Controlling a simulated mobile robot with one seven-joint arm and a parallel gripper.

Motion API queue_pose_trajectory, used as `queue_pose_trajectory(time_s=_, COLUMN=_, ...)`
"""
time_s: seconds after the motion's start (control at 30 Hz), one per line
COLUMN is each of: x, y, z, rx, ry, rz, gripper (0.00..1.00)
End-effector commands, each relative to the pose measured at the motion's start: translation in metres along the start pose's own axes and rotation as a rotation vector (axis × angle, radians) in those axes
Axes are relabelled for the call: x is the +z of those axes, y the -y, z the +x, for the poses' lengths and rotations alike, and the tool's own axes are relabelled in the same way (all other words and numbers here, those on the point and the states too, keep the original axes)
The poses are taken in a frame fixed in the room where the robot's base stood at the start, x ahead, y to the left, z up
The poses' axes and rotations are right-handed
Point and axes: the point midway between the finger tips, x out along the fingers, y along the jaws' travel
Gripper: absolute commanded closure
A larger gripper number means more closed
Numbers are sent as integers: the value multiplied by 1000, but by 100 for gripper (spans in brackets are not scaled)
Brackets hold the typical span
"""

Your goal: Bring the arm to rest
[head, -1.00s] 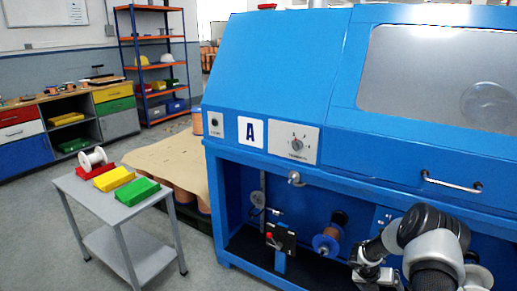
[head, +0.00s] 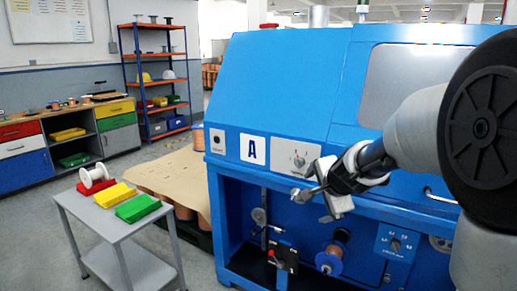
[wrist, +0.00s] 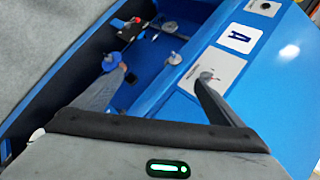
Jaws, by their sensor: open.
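My gripper (head: 314,203) is raised in front of the blue machine (head: 285,85), just below its dial panel (head: 290,153). In the wrist view the two fingers of my gripper (wrist: 161,76) are spread apart with nothing between them. My arm comes in from the right and covers part of the machine's window and handle. Below the gripper, in the machine's open bay, a copper wire spool (head: 330,259) with blue flanges and a pulley (head: 259,215) are in view. The gripper looks clear of them.
A grey table (head: 85,222) at the left holds a white spool (head: 96,178) and red, yellow and green bins. A shelf rack (head: 158,91) and a workbench (head: 60,112) stand behind. The floor between them is open.

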Motion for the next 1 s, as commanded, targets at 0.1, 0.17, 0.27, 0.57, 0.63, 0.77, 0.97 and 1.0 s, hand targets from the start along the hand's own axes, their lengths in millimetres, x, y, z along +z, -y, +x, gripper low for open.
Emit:
queue_pose_trajectory(time_s=0.1, x=42, y=-14, z=-74, rx=32, ry=71, rz=-326, gripper=9)
queue_pose_trajectory(time_s=0.17, x=58, y=-31, z=-106, rx=58, ry=102, rz=-483, gripper=9)
queue_pose_trajectory(time_s=0.27, x=76, y=-64, z=-151, rx=105, ry=144, rz=-710, gripper=9)
queue_pose_trajectory(time_s=0.57, x=92, y=-148, z=-230, rx=220, ry=216, rz=-1123, gripper=9)
queue_pose_trajectory(time_s=0.63, x=92, y=-166, z=-243, rx=244, ry=229, rz=-1195, gripper=9)
queue_pose_trajectory(time_s=0.77, x=89, y=-188, z=-266, rx=286, ry=248, rz=-1306, gripper=9)
queue_pose_trajectory(time_s=0.97, x=82, y=-149, z=-297, rx=286, ry=249, rz=-1294, gripper=9)
queue_pose_trajectory(time_s=1.0, x=80, y=-142, z=-304, rx=285, ry=249, rz=-1294, gripper=9)
